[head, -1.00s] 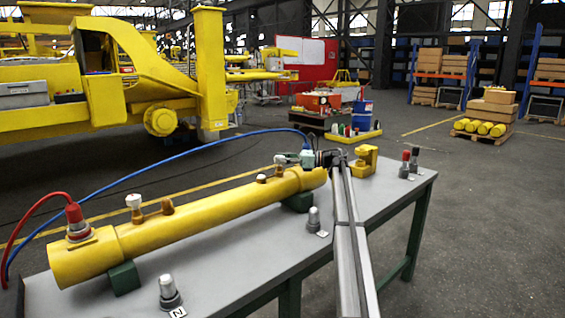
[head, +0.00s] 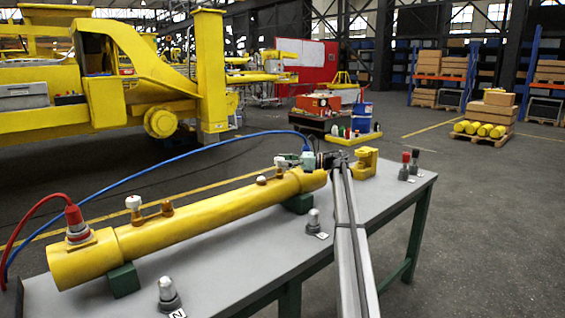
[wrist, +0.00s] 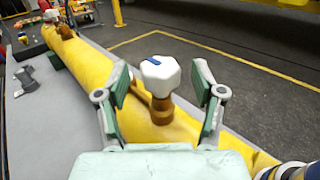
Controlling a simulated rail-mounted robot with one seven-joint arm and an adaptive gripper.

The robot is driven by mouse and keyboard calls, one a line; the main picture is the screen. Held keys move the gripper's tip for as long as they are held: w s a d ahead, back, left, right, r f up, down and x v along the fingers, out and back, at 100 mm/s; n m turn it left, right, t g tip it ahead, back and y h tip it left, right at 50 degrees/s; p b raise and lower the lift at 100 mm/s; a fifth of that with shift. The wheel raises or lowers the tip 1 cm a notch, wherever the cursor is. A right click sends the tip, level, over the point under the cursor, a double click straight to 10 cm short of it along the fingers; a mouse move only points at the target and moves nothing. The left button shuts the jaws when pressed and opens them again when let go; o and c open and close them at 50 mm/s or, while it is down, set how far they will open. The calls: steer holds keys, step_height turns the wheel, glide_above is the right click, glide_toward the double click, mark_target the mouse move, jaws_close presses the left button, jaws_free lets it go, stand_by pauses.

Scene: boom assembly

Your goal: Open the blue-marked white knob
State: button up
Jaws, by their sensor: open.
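The white knob (wrist: 160,76) with a blue mark on its top stands on a brass valve stem on the yellow boom tube (wrist: 85,68). My gripper (wrist: 161,88) is open, with one green-padded finger on each side of the knob and a visible gap to both. In the head view my gripper (head: 309,159) is at the right end of the yellow tube (head: 215,215), and a white knob (head: 282,161) shows just left of it. A second white knob (head: 134,202) stands farther left on the tube; it also shows in the wrist view (wrist: 51,15).
A pale connector (head: 307,160) with the blue hose (head: 165,166) is close by my gripper. A red-capped fitting (head: 76,222) sits at the tube's left end. Grey fittings (head: 168,292) and a yellow bracket (head: 364,161) stand on the grey table (head: 245,255).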

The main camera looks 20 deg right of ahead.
steer(key=v, duration=1.1)
steer(key=shift+d, duration=0.25)
steer(key=shift+s, duration=0.15)
